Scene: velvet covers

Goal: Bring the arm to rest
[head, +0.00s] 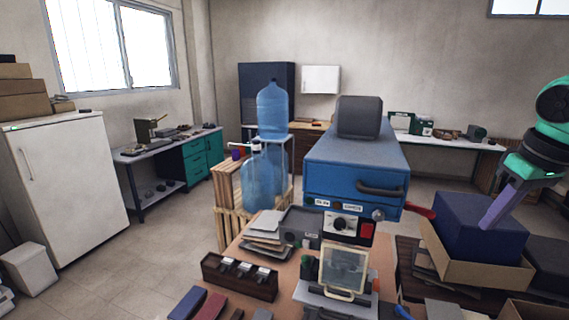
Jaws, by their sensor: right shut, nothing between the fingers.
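My right arm comes in at the right edge, with black and teal links. Its gripper (492,217) has long purple fingers that point down and to the left. The fingers are shut together and hold nothing that I can see. In the picture they overlap the right side of a dark blue box (470,228) in an open cardboard carton (448,262). I cannot tell whether they touch it. My left gripper is not in view.
A wooden table (240,262) in front carries a blue machine (350,168), a dark tray (238,279) and a framed clear panel (342,270). Large water bottles (265,185) stand behind it. A white fridge (70,185) is at left. The floor (150,245) between is clear.

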